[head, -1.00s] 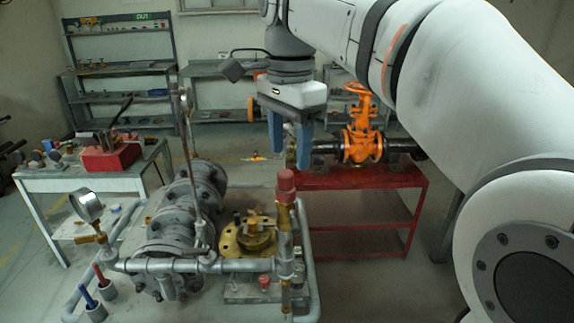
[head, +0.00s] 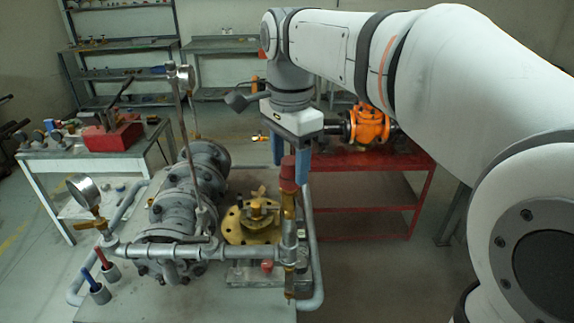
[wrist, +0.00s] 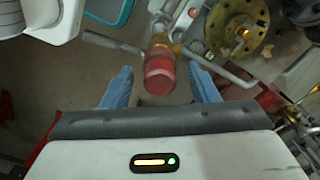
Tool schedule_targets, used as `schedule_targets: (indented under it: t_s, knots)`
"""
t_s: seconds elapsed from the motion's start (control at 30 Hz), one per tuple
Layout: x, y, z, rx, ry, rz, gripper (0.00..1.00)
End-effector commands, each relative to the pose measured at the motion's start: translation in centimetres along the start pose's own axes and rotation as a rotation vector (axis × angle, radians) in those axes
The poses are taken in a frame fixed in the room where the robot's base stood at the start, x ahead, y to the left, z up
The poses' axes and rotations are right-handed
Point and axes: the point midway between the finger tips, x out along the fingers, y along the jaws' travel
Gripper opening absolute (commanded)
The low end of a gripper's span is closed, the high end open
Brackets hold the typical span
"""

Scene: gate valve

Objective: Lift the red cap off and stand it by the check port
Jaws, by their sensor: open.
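The red cap (head: 288,172) sits upright on top of a brass vertical fitting (head: 290,210) at the right end of the grey pipe rig. My gripper (head: 290,170) is open, fingers pointing down, with the cap showing between its blue fingers in the head view. In the wrist view the cap (wrist: 159,72) lies between and slightly beyond the two fingertips (wrist: 160,80), with a gap on both sides. I see no finger touching it. I cannot tell which fitting is the check port.
A large grey valve body (head: 185,200) and a brass flange (head: 250,222) stand left of the cap. A pressure gauge (head: 83,188) is at the rig's left. A red bench (head: 370,195) with an orange valve (head: 368,125) stands behind. A grey pipe runs along the front.

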Motion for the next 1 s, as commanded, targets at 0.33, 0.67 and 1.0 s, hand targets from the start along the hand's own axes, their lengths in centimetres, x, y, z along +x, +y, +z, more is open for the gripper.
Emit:
schedule_targets:
  t_s: [0.33, 0.67, 1.0]
  knots:
    - [-0.02, 0.02, -0.05, 0.001, 0.0, 0.001, 0.36]
    - [-0.04, 0.03, -0.08, 0.002, 0.0, 0.001, 0.09]
    - [-0.27, 0.03, -0.11, 0.002, 0.0, 0.0, 0.04]
